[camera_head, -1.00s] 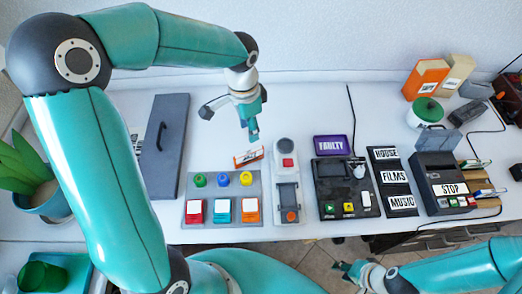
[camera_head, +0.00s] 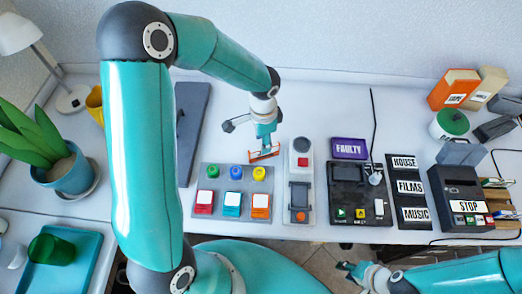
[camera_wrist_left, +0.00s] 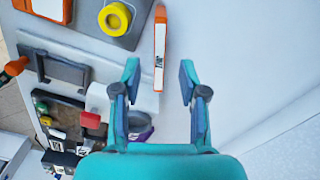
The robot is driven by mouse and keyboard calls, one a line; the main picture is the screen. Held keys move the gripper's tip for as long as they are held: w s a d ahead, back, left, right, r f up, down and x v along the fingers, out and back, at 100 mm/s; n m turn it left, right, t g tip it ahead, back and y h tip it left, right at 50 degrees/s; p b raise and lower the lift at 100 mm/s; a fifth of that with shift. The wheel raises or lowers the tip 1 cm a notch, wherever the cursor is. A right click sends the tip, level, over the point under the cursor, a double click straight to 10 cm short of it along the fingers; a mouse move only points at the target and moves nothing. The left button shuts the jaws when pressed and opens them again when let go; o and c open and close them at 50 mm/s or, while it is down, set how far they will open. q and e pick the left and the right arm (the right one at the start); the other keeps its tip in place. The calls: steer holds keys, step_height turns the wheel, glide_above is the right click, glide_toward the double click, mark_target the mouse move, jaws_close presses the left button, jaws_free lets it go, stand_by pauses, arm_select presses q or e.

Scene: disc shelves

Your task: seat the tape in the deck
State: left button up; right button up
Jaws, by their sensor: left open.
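An orange tape (camera_head: 264,154) with a white label lies on the white table behind the button panel. In the left wrist view the tape (camera_wrist_left: 160,45) is ahead of the fingertips, in line with the gap between them. My left gripper (camera_head: 266,144) is open and close above the tape; I cannot tell whether they touch. A black deck-like unit (camera_head: 347,205) with green and yellow buttons sits right of the middle. A dark machine marked STOP (camera_head: 452,187) stands further right. My right gripper (camera_head: 352,272) is low at the front edge; its jaws are too small to judge.
A grey panel (camera_head: 211,174) with coloured knobs and cards lies in front of the tape. A grey device with a red button (camera_head: 301,146) stands to its right. There are a purple FAULTY sign (camera_head: 349,148) and a board labelled HOUSE, FILMS, MUSIC (camera_head: 398,170). Table behind the tape is clear.

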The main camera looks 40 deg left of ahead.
mark_target(254, 155)
arm_select(q)
step_height(254, 155, down, 4)
steer(key=shift+d+f, duration=0.15)
steer(key=shift+f, duration=0.1)
jaws_close()
